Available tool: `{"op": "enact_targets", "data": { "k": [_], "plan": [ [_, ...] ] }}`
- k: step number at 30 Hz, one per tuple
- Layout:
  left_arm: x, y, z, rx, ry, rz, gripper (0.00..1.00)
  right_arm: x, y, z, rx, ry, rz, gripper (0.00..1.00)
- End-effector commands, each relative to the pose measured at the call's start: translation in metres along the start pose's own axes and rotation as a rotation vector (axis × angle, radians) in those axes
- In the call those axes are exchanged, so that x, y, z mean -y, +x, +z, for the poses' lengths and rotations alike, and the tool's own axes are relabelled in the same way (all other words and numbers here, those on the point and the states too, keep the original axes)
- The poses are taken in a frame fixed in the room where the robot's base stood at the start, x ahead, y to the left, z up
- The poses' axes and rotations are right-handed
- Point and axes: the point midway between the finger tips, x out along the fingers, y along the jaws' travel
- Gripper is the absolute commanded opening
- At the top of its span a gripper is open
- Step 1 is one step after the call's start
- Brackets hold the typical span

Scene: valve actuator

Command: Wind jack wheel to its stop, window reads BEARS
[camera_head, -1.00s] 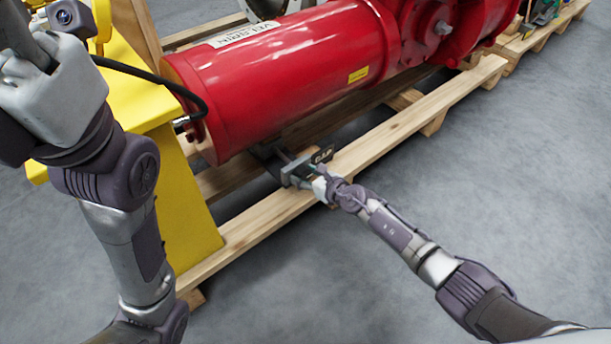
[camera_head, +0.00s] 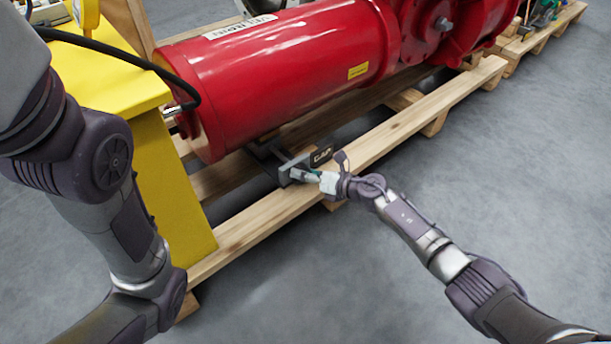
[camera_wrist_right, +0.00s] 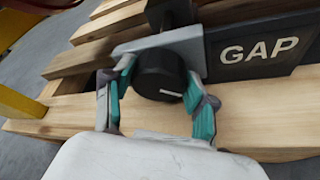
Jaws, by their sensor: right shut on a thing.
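The jack wheel is a round black knob (camera_wrist_right: 160,75) with a white mark on its face, in the right wrist view. It sits on the front of a grey jack block (camera_head: 290,172) under the red cylinder. My right gripper (camera_wrist_right: 158,92) is shut on the knob, one finger on each side. In the head view the right gripper (camera_head: 312,177) is small and hides the knob. The window (camera_wrist_right: 259,50) beside the wheel reads GAP; it also shows in the head view (camera_head: 321,156). My left gripper is out of view; only the left arm shows.
The red cylinder (camera_head: 290,70) lies above a wooden pallet (camera_head: 250,225). A yellow stand (camera_head: 180,190) with a black hose is at left. Pallet planks lie close around the right gripper. The grey floor at right is clear.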

Motion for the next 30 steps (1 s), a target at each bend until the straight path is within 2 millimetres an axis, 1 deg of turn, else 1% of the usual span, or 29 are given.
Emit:
{"op": "enact_targets", "data": {
  "k": [14, 15, 17, 18, 19, 27, 30],
  "plan": [
    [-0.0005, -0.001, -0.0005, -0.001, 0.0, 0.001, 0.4, 0.0009, -0.0004, -0.0008, -0.002, 0.017, 0.005, 0.22],
    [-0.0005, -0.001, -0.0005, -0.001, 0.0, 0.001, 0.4, 0.0009, -0.0004, -0.0008, -0.002, 0.017, 0.005, 0.62],
    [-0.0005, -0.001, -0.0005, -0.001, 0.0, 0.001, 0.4, 0.0009, -0.0004, -0.0008, -0.002, 0.017, 0.005, 0.72],
    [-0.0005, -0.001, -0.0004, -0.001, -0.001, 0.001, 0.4, 0.0009, -0.0003, -0.0007, -0.002, 0.016, 0.005, 0.78],
    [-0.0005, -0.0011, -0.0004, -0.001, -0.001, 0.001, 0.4, 0.0009, -0.0003, -0.0007, -0.002, 0.016, 0.005, 0.82],
    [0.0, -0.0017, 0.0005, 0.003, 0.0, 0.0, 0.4, 0.0005, -0.0002, -0.0004, -0.001, 0.015, 0.005, 0.82],
    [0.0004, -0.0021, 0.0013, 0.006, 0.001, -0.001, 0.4, 0.0015, -0.0034, -0.0003, -0.001, 0.015, 0.004, 0.82]
  ]
}}
